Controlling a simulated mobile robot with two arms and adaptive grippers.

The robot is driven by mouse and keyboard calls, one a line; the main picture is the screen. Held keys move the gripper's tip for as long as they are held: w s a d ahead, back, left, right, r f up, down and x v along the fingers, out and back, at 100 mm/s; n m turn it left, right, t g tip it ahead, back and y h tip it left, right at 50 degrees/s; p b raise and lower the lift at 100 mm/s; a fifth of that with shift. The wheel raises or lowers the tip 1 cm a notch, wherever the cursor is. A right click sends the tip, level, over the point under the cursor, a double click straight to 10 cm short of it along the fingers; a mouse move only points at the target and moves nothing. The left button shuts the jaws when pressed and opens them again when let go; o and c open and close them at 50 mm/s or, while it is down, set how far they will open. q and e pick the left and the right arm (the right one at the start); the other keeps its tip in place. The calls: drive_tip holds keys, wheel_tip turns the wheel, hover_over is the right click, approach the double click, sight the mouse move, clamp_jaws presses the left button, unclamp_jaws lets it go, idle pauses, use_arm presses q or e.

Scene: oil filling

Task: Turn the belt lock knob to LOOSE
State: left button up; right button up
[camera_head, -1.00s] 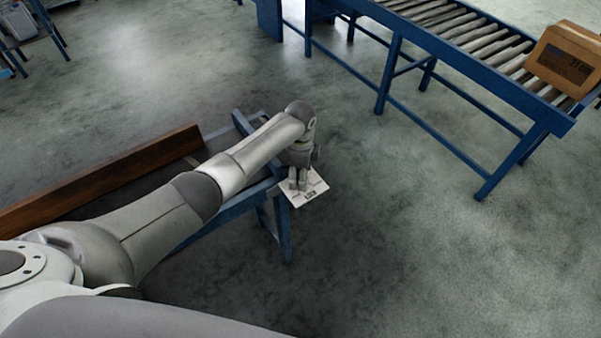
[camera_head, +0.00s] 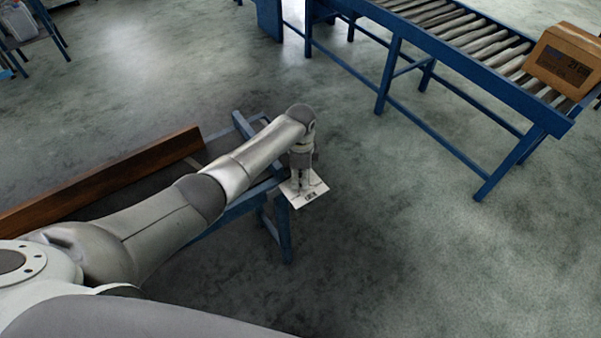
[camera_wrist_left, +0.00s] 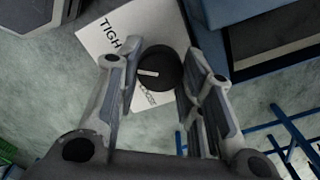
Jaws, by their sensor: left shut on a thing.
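The belt lock knob (camera_wrist_left: 160,72) is a dark round knob with a short white mark on its face, seen between my fingers in the left wrist view. Behind it is a white panel (camera_wrist_left: 97,38), with "TIGH…" readable at the upper left and a partly hidden word below the knob. My left gripper (camera_wrist_left: 157,66) is shut on the knob, one finger on each side. In the head view my left gripper (camera_head: 301,186) points down onto the white panel (camera_head: 314,195) at the end of a blue frame; the knob is hidden there. My right gripper is not in view.
A blue frame (camera_head: 283,222) with a long brown beam (camera_head: 100,180) lies under and beside my left arm. A blue roller conveyor (camera_head: 455,85) with a cardboard box (camera_head: 566,57) stands at the upper right. The floor between them is clear.

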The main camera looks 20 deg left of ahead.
use_arm(q)
drive_tip(key=n+p, duration=0.1)
drive_tip(key=n, duration=0.2)
drive_tip(key=shift+r+n+p, duration=0.15)
drive_tip(key=shift+n+p, duration=0.15)
drive_tip(key=shift+p, duration=0.05)
drive_tip(key=n+p, duration=0.1)
drive_tip(key=n, duration=0.3)
drive_tip(key=shift+n+p, duration=0.3)
drive_tip(key=shift+p, duration=0.05)
drive_tip(key=n+p, duration=0.1)
drive_tip(key=n, duration=0.3)
drive_tip(key=shift+n+p, duration=0.35)
drive_tip(key=shift+n, duration=1.35)
drive_tip(key=o, duration=1.1)
drive_tip(key=shift+c, duration=0.2)
